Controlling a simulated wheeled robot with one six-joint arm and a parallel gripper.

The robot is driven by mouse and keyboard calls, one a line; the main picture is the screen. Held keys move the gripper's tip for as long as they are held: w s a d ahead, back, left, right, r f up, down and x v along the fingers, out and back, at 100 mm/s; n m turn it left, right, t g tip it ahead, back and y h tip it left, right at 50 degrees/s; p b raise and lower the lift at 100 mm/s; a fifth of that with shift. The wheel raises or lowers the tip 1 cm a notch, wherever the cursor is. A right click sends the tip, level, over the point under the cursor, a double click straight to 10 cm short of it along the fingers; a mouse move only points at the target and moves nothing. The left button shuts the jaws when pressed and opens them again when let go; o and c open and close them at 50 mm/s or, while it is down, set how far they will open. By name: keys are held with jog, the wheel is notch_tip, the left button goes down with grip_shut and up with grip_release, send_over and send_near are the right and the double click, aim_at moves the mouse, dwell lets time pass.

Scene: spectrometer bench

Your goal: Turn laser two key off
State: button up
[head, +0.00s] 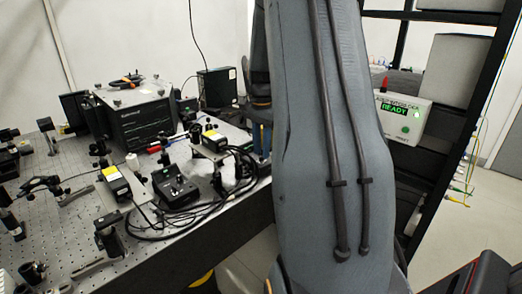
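I cannot make out a key switch marked for laser two. Two small dark boxes with yellow labels stand on the optical bench (70,235): a front box (113,178) and a rear box (214,138). A black control box (172,190) with knobs on top sits between them, beside a bundle of black cables. I cannot tell which of these, if any, carries the key. My grey arm fills the middle of the head view and hides the bench's right end. My gripper is not in view.
A large black instrument (138,120) stands at the back of the bench. Optical mounts crowd the bench's left part. A white box (403,117) with a green display reading "READY" hangs on the black rack at right. Bare floor (445,235) shows at lower right.

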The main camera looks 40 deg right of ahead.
jog(key=shift+f, duration=0.9)
grip_shut()
